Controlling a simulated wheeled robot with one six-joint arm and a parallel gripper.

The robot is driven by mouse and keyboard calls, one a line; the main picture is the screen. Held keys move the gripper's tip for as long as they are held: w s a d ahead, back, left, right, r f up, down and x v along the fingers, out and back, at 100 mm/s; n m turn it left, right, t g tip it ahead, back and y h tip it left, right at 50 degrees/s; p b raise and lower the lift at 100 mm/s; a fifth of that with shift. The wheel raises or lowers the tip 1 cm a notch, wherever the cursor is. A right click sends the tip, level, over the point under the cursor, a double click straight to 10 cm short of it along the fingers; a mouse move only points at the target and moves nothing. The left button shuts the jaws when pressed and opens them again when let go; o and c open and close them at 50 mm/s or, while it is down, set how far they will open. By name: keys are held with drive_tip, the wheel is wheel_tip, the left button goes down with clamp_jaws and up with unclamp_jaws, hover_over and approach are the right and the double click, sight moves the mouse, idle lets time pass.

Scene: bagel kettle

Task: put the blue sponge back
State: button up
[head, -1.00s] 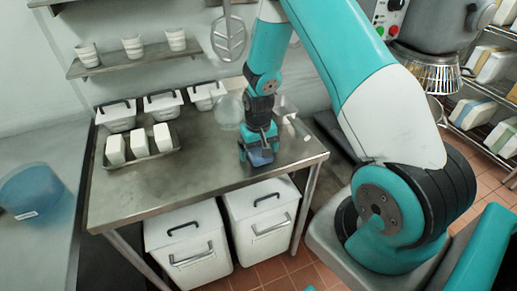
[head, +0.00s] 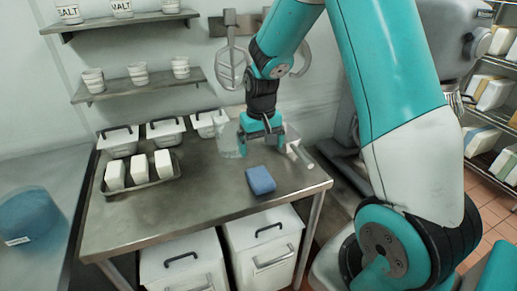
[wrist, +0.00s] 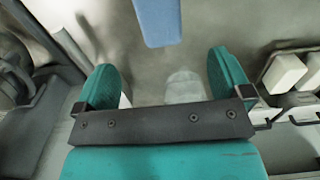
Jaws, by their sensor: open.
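The blue sponge (head: 260,180) lies flat on the metal table (head: 200,197), toward its right front part. Nothing holds it. It also shows at the top of the wrist view (wrist: 158,20), beyond the fingertips. My gripper (head: 263,147) is behind the sponge in the head view, apart from it. Its two teal fingers are spread and empty, as the wrist view shows between them (wrist: 162,72).
A tray (head: 143,184) with white blocks and lidded white tubs (head: 165,132) sit at left. The table's middle front is clear.

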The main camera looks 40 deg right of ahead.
drive_tip(key=s+a+r+n+y, duration=0.1)
drive_tip(key=s+a+r+n, duration=0.3)
drive_tip(key=a, duration=0.3)
drive_tip(key=s+a+r+n+y, duration=0.1)
drive_tip(key=s+a+r, duration=0.4)
drive_tip(key=a+r, duration=0.25)
drive_tip(key=s+a+r+n+y, duration=0.1)
drive_tip(key=s+a+n, duration=0.1)
drive_tip(key=s+a, duration=0.2)
drive_tip(key=s+a+r+n+y, duration=0.1)
drive_tip(key=s+a+r+n, duration=0.1)
drive_tip(key=s, duration=0.7)
drive_tip(key=shift+a+r+n, duration=0.3)
drive_tip(key=shift+a+n, duration=0.4)
drive_tip(key=shift+a, duration=0.2)
